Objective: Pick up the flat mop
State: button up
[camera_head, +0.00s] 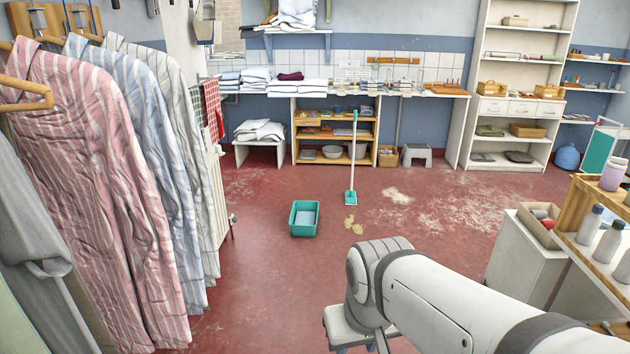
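The flat mop (353,158) stands upright in the middle of the floor, in front of the wooden shelf unit. It has a thin pale handle with a teal grip at the top. Its flat teal and white head (350,198) rests on the red floor. My arm reaches in from the lower right, well short of the mop. What seems to be part of my gripper (352,338) shows at the bottom edge. Its fingertips are cut off, so its opening cannot be made out. The mop stands clear of it.
A teal tub (304,218) sits on the floor left of the mop. A yellowish spill (352,224) and pale powdery patches (397,195) mark the floor. Striped shirts (105,180) hang at left. A bench with bottles (590,222) stands at right. The middle floor is largely open.

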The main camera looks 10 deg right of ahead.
aim_at(350, 196)
jog(key=z, duration=0.25)
jog(key=i, duration=2.1)
jog(key=z, duration=0.5)
jog(key=i, duration=4.35)
jog(key=u, duration=0.2)
